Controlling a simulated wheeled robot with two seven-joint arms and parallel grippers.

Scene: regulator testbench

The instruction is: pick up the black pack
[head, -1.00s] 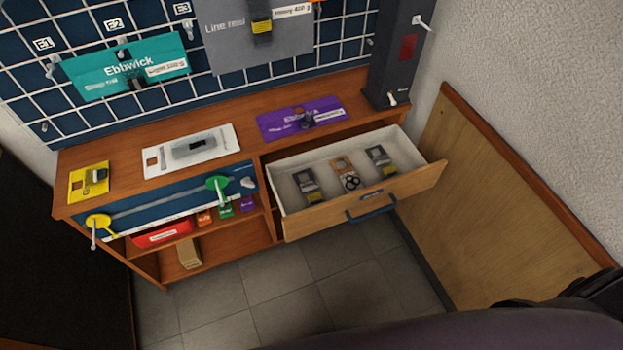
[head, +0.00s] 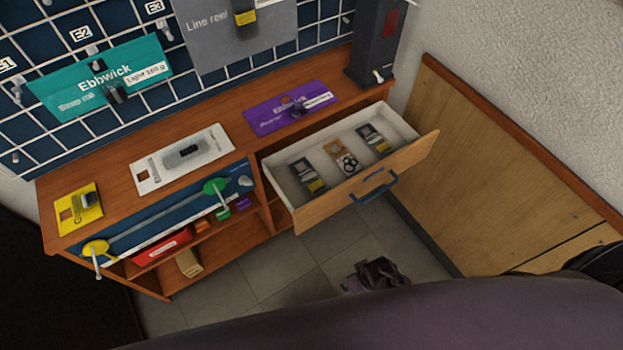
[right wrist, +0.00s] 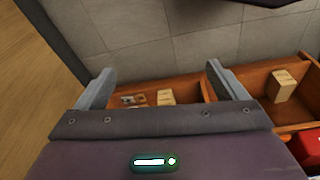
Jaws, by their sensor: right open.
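The open drawer (head: 330,206) holds three packs in a row. A dark pack with a yellowish end lies at the left (head: 307,176), an orange pack with black round marks (head: 342,157) in the middle, and another dark pack (head: 373,139) at the right. I cannot tell which dark one is the black pack. My right gripper (head: 375,275) shows dark over the floor, in front of and below the drawer, apart from the packs. In the right wrist view its two fingers (right wrist: 157,82) are spread and empty. My left gripper is not in view.
The drawer front has a blue handle (head: 375,188). A purple card (head: 290,108), white card (head: 180,160) and yellow card (head: 78,208) lie on the cabinet top. A dark tower (head: 378,45) stands behind the drawer. A wooden panel (head: 490,160) stands at the right. Floor in front is clear.

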